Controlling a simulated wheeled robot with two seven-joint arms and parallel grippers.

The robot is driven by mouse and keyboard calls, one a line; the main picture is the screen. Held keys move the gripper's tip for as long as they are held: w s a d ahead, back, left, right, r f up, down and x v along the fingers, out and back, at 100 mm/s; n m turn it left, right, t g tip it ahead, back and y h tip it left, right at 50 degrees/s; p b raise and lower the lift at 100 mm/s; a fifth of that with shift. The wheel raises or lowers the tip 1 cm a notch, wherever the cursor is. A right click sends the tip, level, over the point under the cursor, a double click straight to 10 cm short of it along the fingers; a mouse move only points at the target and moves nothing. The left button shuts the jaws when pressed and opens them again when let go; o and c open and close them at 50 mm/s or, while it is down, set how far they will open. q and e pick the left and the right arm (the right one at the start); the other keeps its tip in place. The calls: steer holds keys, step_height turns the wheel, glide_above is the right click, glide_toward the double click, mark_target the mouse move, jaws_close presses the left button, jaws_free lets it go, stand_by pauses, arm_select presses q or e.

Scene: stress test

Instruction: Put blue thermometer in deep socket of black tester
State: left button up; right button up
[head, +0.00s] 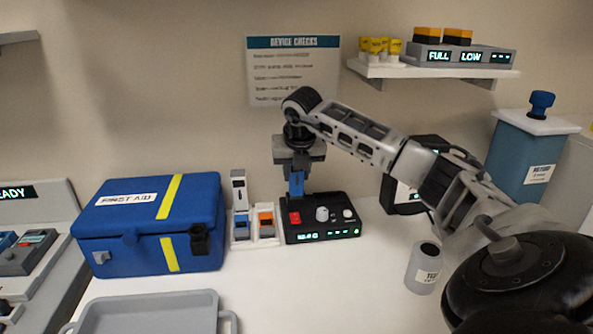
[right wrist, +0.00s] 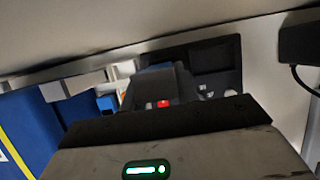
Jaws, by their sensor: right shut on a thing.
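The black tester (head: 322,237) stands on the white table, with a red square, pale knobs and a lit green display on it. My right gripper (head: 298,162) is above the tester's back left part and is shut on the blue thermometer (head: 296,184), which points down, roughly upright. The thermometer's lower end meets the tester's back left edge in the head view; I cannot tell whether it is in a socket or behind or above it. The sockets are hidden. The tester's red part (right wrist: 164,104) also shows in the right wrist view. My left gripper is not in view.
A small white stand (head: 241,240) with blue and orange pieces is just left of the tester. A blue first aid box (head: 150,215) is further left, a grey tray (head: 150,315) in front. A grey cup (head: 423,268) stands right. The table's front middle is clear.

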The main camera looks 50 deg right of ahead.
stand_by(0.4)
steer(key=o, duration=1.1)
steer(key=shift+c, duration=0.2)
steer(key=v, duration=1.6)
steer(key=shift+w, duration=0.1)
